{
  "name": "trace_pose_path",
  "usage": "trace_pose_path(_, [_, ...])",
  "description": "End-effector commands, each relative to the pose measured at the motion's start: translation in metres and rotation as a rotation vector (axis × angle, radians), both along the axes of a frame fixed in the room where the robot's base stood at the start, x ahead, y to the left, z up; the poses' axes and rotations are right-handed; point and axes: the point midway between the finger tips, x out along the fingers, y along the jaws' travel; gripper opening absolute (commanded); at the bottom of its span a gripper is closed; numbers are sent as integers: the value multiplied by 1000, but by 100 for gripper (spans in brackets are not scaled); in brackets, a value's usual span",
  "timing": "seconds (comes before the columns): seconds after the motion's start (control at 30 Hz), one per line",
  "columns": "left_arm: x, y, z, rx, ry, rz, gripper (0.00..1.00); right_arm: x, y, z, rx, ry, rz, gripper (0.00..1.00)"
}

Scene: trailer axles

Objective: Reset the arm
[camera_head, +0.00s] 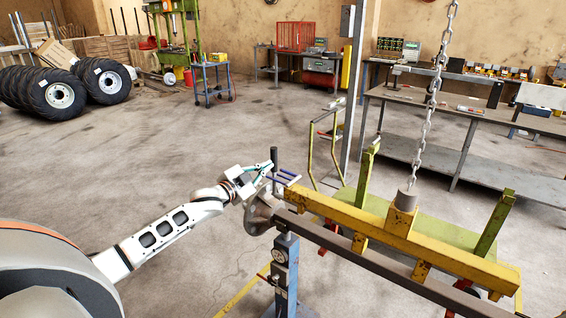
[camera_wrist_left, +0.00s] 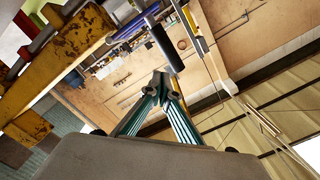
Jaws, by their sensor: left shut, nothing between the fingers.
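My left arm reaches in from the left in the head view. Its left gripper (camera_head: 264,168) is beside the left end of the yellow lifting beam (camera_head: 345,210), close to an upright dark rod (camera_head: 274,157). In the left wrist view the fingers of the left gripper (camera_wrist_left: 161,82) come together at their tips and hold nothing. A dark cylinder (camera_wrist_left: 165,48) shows just past the tips; I cannot tell whether they touch it. The brown axle (camera_head: 398,280) runs below the beam, with a round metal hub plate (camera_head: 260,213) at its left end. My right gripper is not in view.
A blue stand (camera_head: 285,262) is under the axle's left end. A chain (camera_head: 428,120) hangs to the beam. Yellow beam parts (camera_wrist_left: 62,65) fill the wrist view's left side. A workbench (camera_head: 470,112) stands at the back right, tyres (camera_head: 58,95) at the left.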

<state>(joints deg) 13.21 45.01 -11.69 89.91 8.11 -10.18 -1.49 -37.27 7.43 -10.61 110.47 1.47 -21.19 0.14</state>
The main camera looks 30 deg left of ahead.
Motion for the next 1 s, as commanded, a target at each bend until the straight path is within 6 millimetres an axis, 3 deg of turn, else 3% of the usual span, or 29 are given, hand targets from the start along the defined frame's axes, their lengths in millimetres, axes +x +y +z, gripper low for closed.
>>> trace_pose_path(0.27, [-2, -4, -7, -6, 8, -3, 0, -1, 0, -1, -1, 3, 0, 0])
trace_pose_path(0.37, [-11, -20, -33, -26, 40, -14, 0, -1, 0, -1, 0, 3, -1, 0])
trace_pose_path(0.47, [-31, -49, -77, -65, 95, -31, 0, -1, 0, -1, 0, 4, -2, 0])
trace_pose_path(0.7, [-114, -134, -194, -196, 264, -60, 0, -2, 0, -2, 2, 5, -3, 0])
trace_pose_path(0.87, [-188, -189, -257, -296, 382, -54, 0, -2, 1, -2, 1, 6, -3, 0])
trace_pose_path(1.0, [-259, -233, -298, -388, 488, -28, 0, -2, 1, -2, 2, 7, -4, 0])
